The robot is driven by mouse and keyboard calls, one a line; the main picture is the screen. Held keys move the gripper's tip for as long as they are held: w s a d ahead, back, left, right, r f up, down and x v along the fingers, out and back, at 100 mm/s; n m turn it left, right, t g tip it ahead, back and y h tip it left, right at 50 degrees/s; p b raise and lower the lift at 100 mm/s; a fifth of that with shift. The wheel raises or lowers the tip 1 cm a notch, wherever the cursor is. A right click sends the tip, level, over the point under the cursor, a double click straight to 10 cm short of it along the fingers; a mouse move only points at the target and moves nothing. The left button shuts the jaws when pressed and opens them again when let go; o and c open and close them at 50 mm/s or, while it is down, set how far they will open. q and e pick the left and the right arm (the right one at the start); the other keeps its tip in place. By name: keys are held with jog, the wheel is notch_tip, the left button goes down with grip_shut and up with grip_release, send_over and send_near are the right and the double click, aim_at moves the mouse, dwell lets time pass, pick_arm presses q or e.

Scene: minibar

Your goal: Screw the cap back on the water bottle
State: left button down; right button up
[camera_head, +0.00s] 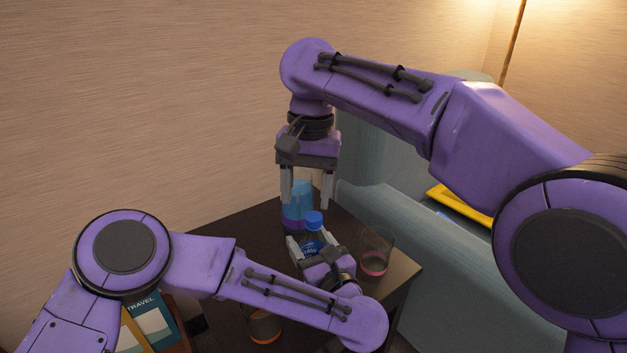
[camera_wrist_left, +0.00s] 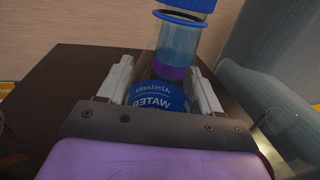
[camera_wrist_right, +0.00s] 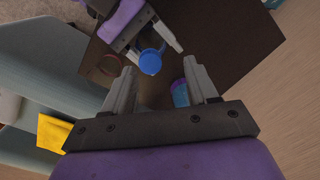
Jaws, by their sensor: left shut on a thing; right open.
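The water bottle (camera_head: 313,242) has a blue label and stands on the dark table. My left gripper (camera_head: 308,248) is shut around its body; the label also shows between the fingers in the left wrist view (camera_wrist_left: 158,100). The blue cap (camera_head: 314,219) sits at the bottle's top, and shows from above in the right wrist view (camera_wrist_right: 150,62). I cannot tell if it is screwed tight. My right gripper (camera_head: 307,197) is open and empty, pointing down, above and slightly left of the cap in the head view, apart from it.
A blue and purple container (camera_head: 296,208) stands just behind the bottle, beneath my right fingers. A glass with pink liquid (camera_head: 375,258) is to the right on the dark table (camera_head: 245,235). Another glass with orange (camera_head: 265,326) is at the front. A teal sofa (camera_head: 425,280) borders the right.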

notch_tip(320, 180, up, 2)
jog(key=n, duration=1.6)
jog(key=shift+a, duration=0.1)
jog(key=n, duration=0.4)
jog(key=shift+r, duration=0.3)
jog(key=n, duration=0.6)
jog(key=shift+w+d+r, duration=0.1)
jog(key=shift+d+r, duration=0.2)
jog(key=shift+r, duration=0.1)
jog(key=n, duration=0.5)
jog(key=shift+w+d+r+n, duration=0.1)
jog(key=shift+d+r+n, duration=0.05)
jog(key=shift+d+n, duration=0.2)
jog(key=n, duration=0.4)
jog(key=shift+h, duration=0.3)
